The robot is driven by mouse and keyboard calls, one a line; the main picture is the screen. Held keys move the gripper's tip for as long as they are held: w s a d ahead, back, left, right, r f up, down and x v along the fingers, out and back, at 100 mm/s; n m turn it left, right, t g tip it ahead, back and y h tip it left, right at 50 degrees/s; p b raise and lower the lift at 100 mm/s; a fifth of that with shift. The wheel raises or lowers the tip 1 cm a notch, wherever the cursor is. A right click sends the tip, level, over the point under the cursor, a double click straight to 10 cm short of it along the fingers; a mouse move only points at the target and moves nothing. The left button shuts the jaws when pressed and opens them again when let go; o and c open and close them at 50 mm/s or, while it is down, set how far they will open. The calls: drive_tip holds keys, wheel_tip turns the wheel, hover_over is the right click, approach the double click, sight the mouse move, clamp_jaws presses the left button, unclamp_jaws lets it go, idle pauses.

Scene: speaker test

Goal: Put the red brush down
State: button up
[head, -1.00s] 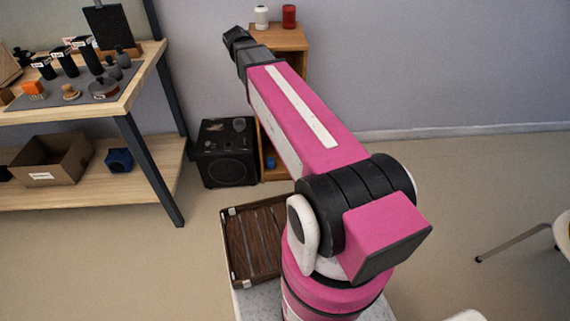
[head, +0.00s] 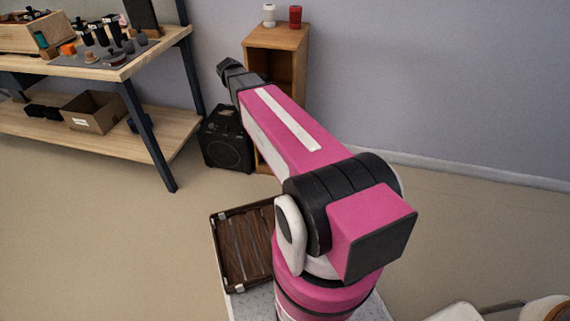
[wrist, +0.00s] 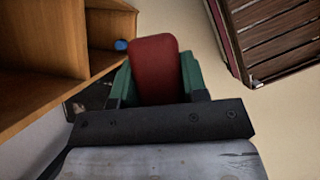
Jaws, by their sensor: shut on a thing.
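The red brush (wrist: 155,62) shows in the wrist view as a rounded red shape between the green fingers of my gripper (wrist: 156,82). My gripper is shut on it. The brush's lower part is hidden behind the dark gripper body, and I cannot see bristles.
A wooden cabinet (head: 262,42) stands by the wall, with a white and a red container on top; a blue item (wrist: 121,45) shows inside. A black speaker (head: 226,142) stands beside it. A workbench (head: 90,148) is left. A slatted brown tray (head: 216,262) sits near me. Open floor lies between.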

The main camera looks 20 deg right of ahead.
drive_tip(key=d+f+n+t, duration=0.2)
drive_tip(key=f+n, duration=0.3)
drive_tip(key=f, duration=1.1)
drive_tip(key=w+d+f+n+t+y, duration=0.1)
drive_tip(key=d+f+n, duration=0.3)
drive_tip(key=f, duration=1.2)
drive_tip(key=w+d+f+n+t+y, duration=0.1)
drive_tip(key=d+f+n+t, duration=0.2)
drive_tip(key=f, duration=1.3)
drive_tip(key=n, duration=0.2)
drive_tip(key=shift+n+t, duration=0.4)
drive_tip(key=shift+f, duration=0.1)
drive_tip(key=w+d, duration=0.3)
drive_tip(key=w, duration=0.2)
drive_tip(key=w+d, duration=0.4)
drive_tip(key=w, duration=0.2)
drive_tip(key=w+d, duration=0.4)
drive_tip(key=w, duration=0.1)
drive_tip(key=shift+w+d+f, duration=0.1)
drive_tip(key=shift+w+d, duration=0.05)
drive_tip(key=shift+w, duration=0.15)
drive_tip(key=shift+s+f, duration=0.15)
drive_tip(key=shift+f, duration=3.05)
drive_tip(key=shift+f, duration=0.45)
